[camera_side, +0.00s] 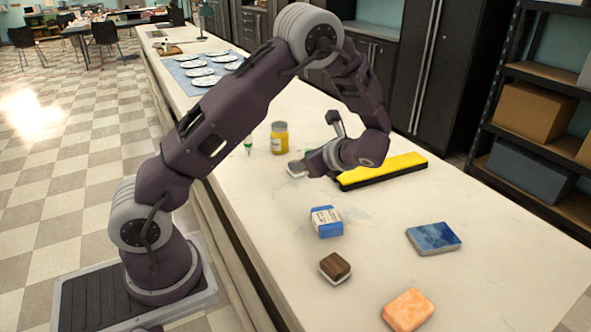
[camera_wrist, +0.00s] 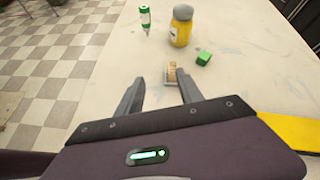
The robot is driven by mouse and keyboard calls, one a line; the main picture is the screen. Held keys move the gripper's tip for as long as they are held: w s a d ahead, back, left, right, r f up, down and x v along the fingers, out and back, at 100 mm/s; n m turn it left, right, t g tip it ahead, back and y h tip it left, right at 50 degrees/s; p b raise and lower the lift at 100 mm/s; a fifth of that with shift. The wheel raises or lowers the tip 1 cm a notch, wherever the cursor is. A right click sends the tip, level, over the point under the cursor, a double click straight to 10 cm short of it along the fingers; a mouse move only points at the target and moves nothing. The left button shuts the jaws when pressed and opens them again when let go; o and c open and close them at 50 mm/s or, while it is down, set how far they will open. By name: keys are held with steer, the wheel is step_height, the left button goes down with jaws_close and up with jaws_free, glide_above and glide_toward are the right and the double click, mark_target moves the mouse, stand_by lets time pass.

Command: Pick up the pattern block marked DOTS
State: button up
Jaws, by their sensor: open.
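My gripper (camera_wrist: 158,78) is open in the wrist view, its two fingers spread and pointing away over the table. A small tan, wood-coloured block (camera_wrist: 171,73) shows by the right fingertip, partly hidden; I cannot tell whether they touch. A small green block (camera_wrist: 203,58) lies beyond and to the right of that finger. No DOTS marking is legible in either view, so I cannot tell which block bears it. In the side view my gripper (camera_side: 298,168) is low over the pale table (camera_side: 500,225), left of the long yellow item.
A yellow jar (camera_side: 279,138) and a green-and-white bottle (camera_side: 248,146) stand beyond my gripper. A long yellow item with a black edge (camera_side: 400,164) lies to its right. Nearer are a blue-and-white packet (camera_side: 326,222), brown (camera_side: 335,267), orange (camera_side: 408,309) and blue (camera_side: 433,237) bars.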

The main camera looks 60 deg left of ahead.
steer(key=w+a+f+m, duration=0.1)
steer(key=w+f+m+y, duration=0.1)
steer(key=f, duration=0.1)
steer(key=a+f+m, duration=0.1)
steer(key=shift+w+a+f+t+y, duration=0.2)
steer(key=shift+w+a+t+y, duration=0.15)
steer(key=shift+w+t+y, duration=0.05)
steer(key=x, duration=0.6)
steer(key=shift+s+a, duration=0.2)
steer(key=shift+s, duration=0.15)
jaws_close()
